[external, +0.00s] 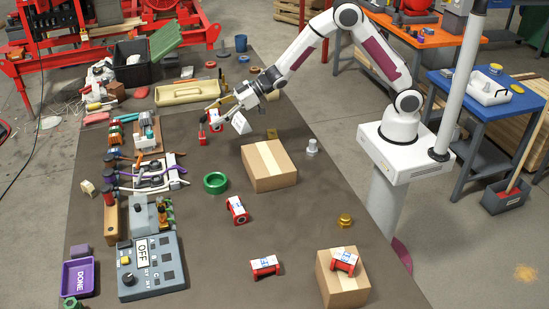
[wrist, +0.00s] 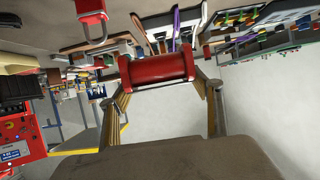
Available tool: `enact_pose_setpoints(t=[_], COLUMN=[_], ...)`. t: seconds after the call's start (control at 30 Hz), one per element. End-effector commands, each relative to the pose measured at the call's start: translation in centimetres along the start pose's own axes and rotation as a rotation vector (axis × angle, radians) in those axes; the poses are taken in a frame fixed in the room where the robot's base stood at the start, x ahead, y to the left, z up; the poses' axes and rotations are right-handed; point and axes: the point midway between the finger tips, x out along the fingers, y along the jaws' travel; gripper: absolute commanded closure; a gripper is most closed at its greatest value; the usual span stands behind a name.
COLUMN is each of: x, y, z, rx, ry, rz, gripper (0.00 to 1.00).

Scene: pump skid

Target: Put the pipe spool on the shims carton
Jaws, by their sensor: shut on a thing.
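The pipe spool (wrist: 157,69) is a red cylinder with wider flanged ends, seen close up in the wrist view. My gripper (wrist: 163,77) is shut on it, with a finger at each end. In the external view my gripper (external: 222,108) is above the far part of the table, and the spool shows there as a small red and white piece (external: 214,122). Two cardboard cartons are on the table: a larger one (external: 283,174) near the middle with a bare top, and a smaller one (external: 341,291) at the front right. No carton label is readable, so I cannot tell which is the shims carton.
A red and white piece (external: 344,261) lies on the smaller carton; similar ones (external: 237,210) (external: 264,265) lie on the table. A red padlock (external: 202,136) is close to my gripper. A green ring (external: 215,183) sits left of the larger carton. Devices crowd the left side.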

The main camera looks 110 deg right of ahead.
Motion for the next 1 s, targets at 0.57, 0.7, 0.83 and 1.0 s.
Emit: enact_pose_setpoints(t=[0.57,0.7,0.83,1.0], x=[-10.3,-12.7,-14.2,-15.1], y=[-9.1,-11.9,-13.9,-15.5], z=[-0.6,0.9,2.3,3.5], rx=[-0.117,-0.152,-0.177,-0.199], ry=[0.002,0.000,0.000,0.002], rz=[-0.244,-0.319,-0.373,-0.415], gripper=[0.65,0.65,0.65,0.65])
